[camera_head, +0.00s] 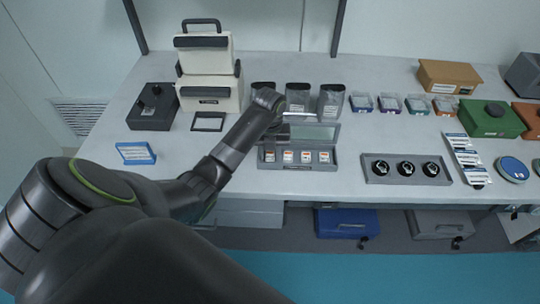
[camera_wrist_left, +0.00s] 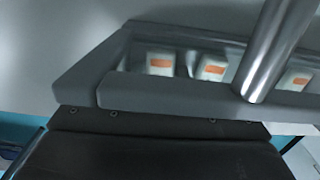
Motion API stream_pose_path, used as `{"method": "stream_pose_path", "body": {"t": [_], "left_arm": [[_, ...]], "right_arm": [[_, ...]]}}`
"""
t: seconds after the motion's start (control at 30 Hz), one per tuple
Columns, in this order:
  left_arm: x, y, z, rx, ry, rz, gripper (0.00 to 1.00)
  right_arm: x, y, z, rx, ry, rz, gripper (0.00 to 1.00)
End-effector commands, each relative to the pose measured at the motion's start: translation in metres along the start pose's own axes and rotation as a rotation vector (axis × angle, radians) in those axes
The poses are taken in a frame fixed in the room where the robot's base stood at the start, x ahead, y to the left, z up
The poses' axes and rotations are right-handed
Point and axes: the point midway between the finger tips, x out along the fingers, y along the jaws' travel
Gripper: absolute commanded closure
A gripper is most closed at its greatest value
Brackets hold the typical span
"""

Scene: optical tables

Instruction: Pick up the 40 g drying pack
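Several small white packs with orange labels (camera_head: 306,157) sit in a row in an open grey case (camera_head: 334,166); the print is too small to tell which is 40 g. In the left wrist view, white packs (camera_wrist_left: 212,68) show close up in the case (camera_wrist_left: 165,88), and a shiny metal cylinder (camera_wrist_left: 272,50) crosses in front of it. My left gripper (camera_head: 286,120) is over the back left part of the case, above the packs. Its fingertips are not clear, and no held pack is seen. My right gripper is not in view.
A grey tray with round black items (camera_head: 405,169) is to the right. A blue-framed box (camera_head: 136,153) and a black device (camera_head: 153,106) are at left. Bare table lies left of the case.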

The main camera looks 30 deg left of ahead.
Motion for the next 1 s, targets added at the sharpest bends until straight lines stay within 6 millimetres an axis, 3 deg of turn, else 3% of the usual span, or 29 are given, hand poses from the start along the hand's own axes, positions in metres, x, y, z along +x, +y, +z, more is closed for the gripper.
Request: {"method": "stream_pose_path", "body": {"t": [0.03,0.2,0.57,0.73,0.87,1.0], "left_arm": [[0.0,0.0,0.0,0.0,0.0,0.0,0.75],[0.0,0.0,0.0,0.0,0.0,0.0,0.95],[-0.006,0.0,0.001,0.0,-0.003,-0.001,0.95],[-0.025,0.0,0.001,0.0,-0.005,-0.002,0.95],[-0.055,0.0,0.002,0.001,-0.008,-0.002,0.95],[-0.081,0.0,0.0,-0.001,0.0,0.0,0.95]], "right_arm": [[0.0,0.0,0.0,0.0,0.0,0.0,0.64],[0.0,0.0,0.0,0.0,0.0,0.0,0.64],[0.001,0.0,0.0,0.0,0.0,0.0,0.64],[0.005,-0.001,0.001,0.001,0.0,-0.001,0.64],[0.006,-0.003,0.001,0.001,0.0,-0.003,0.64],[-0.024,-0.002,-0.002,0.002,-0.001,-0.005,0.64]]}}
